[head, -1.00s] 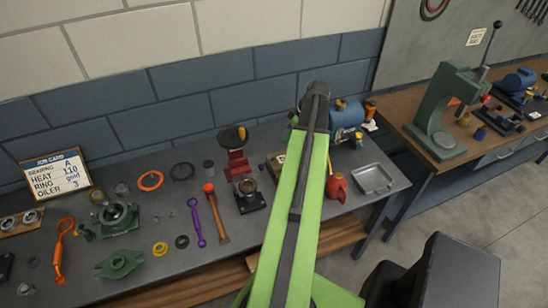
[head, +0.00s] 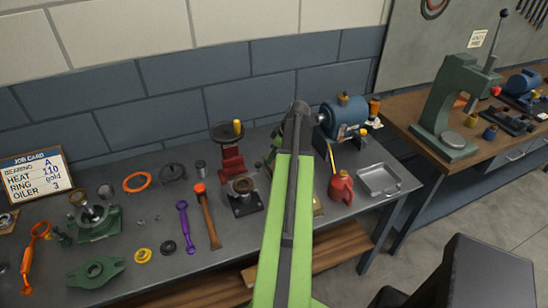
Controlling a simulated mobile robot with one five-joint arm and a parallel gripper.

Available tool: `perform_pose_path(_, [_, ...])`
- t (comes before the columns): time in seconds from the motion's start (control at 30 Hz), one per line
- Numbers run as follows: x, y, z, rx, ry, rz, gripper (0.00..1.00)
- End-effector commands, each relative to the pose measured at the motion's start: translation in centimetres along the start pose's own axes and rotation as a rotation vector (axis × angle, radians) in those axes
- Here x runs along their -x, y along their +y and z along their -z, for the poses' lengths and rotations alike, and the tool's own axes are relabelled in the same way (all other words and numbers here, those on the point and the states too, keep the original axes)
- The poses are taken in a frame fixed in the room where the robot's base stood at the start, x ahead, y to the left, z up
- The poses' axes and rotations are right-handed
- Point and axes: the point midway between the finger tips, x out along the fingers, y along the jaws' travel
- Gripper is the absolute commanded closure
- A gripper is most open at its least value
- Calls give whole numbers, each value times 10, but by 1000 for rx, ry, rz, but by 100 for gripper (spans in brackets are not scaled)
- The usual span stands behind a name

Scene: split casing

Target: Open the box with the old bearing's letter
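The job card (head: 36,176) stands at the left of the bench and reads bearing A, heat 110, ring gold, oiler 3. A green casing half with a bearing and shaft (head: 97,218) sits on the bench; no letter is legible on it. My green arm runs up the middle of the head view and covers part of the bench. I cannot make out a lettered box; only small edges of things show beside the arm. My gripper is not visible, with the arm's bend at the top in front of that area.
A red stand (head: 229,160), blue motor (head: 344,117), red oil can (head: 340,187) and metal tray (head: 379,180) stand around my arm. A purple wrench (head: 187,226), hammer (head: 208,215) and green flange (head: 95,271) lie left. A green press (head: 452,105) stands on the right-hand bench.

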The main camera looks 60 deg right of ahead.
Motion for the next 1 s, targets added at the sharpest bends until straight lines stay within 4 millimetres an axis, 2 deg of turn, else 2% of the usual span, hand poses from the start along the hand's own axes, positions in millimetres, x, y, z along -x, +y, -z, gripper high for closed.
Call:
perform_pose_path(0.1, [1,0,0,0,0,0,60])
perform_pose_path(0.4, [0,0,1,1,0,1,99])
perform_pose_path(1.0, [0,-1,1,2,0,2,100])
